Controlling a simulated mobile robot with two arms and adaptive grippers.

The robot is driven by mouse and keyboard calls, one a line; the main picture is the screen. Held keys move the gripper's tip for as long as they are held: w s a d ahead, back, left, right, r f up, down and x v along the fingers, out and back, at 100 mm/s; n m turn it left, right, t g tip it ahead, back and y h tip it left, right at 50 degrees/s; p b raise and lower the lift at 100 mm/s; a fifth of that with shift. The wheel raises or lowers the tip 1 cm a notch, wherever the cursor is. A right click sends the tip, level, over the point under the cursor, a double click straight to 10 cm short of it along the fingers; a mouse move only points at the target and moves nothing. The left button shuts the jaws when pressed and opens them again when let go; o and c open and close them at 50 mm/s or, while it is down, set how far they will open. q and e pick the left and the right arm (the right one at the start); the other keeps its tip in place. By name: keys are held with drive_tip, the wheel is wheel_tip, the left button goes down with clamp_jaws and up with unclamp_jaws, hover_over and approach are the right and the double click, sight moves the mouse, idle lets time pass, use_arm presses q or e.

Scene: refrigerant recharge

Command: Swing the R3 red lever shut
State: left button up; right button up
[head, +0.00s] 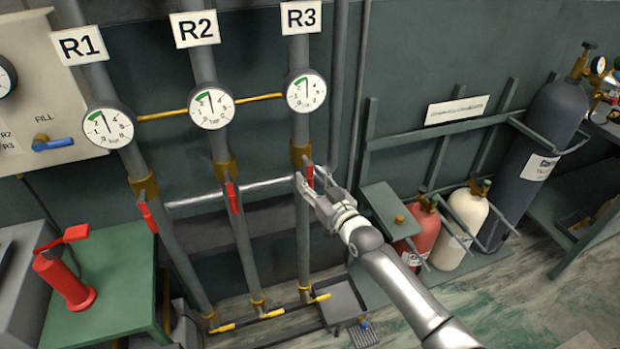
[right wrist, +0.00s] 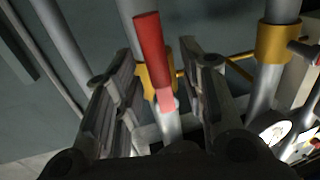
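The R3 red lever (head: 310,175) hangs from the brass valve (head: 300,153) on the pipe under the R3 sign (head: 301,17). It lies roughly along the pipe, in line with it. My right gripper (head: 315,188) is at this lever. In the right wrist view the red lever (right wrist: 152,55) stands between the two spread fingers (right wrist: 160,92), with a gap on each side. The gripper is open; I see no contact with the lever. My left gripper is not in view.
Red levers for R1 (head: 147,216) and R2 (head: 232,198) hang on the pipes to the left. Yellow-handled valves (head: 272,313) sit low on the pipes. Red (head: 422,232) and cream (head: 466,215) cylinders stand right of my arm. A green table (head: 110,290) is at left.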

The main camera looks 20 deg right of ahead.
drive_tip(key=shift+w+a, duration=0.1)
drive_tip(key=shift+w, duration=0.45)
clamp_jaws()
